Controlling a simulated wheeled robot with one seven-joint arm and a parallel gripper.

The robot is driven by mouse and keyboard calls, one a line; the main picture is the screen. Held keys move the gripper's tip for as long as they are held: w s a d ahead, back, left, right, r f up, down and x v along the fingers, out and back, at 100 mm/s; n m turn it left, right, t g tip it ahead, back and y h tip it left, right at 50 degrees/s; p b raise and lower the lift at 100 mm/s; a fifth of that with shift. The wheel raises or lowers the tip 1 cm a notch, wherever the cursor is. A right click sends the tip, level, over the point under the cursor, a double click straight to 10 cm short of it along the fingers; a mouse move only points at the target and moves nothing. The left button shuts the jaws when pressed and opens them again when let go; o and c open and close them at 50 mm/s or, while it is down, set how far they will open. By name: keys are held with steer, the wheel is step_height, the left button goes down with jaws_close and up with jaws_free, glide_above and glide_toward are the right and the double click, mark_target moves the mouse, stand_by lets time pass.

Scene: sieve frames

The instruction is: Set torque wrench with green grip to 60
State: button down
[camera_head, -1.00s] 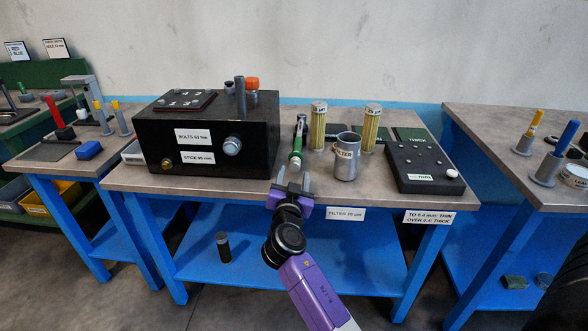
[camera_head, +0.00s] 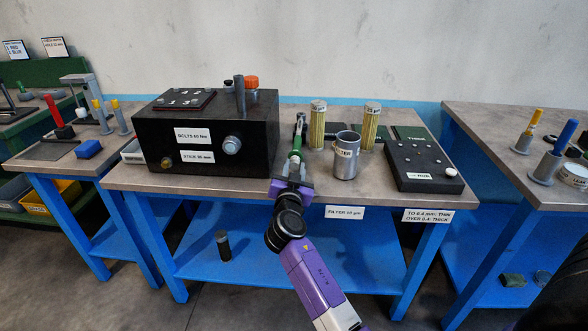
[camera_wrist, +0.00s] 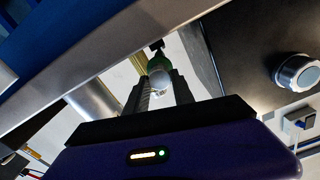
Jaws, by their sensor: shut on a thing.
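The torque wrench with the green grip (camera_head: 296,144) lies on the middle table, right of the black box, its handle end toward the table's front edge. My gripper (camera_head: 293,170) is at that handle end and is shut on it. In the wrist view the round pale end (camera_wrist: 159,79) of the wrench sits between my two fingers, with the green grip (camera_wrist: 158,63) behind it. The wrench's scale cannot be read in either view. A label reading "BOLTS 60 Nm" (camera_head: 193,135) is on the black box.
The black box (camera_head: 255,130) with a round knob (camera_head: 232,145) stands close left of the wrench. A grey filter cup (camera_head: 346,160) and two yellow filters (camera_head: 318,125) stand on the right. A dark board (camera_head: 424,166) lies farther right.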

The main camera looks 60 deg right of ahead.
steer(key=shift+n, duration=0.3)
steer(key=n+b, duration=0.1)
steer(key=n, duration=0.1)
steer(key=shift+w+a+f+n, duration=0.1)
steer(key=shift+n, duration=0.2)
steer(key=n, duration=0.7)
steer(key=n+p, duration=0.1)
steer(key=n, duration=0.2)
steer(key=shift+w+n, duration=0.1)
steer(key=shift+n, duration=0.3)
steer(key=n+p, duration=0.2)
steer(key=n, duration=0.3)
steer(key=n+p, duration=0.1)
steer(key=n, duration=0.3)
steer(key=shift+p, duration=0.35)
steer(key=shift+f+n, duration=0.1)
steer(key=shift+n, duration=0.3)
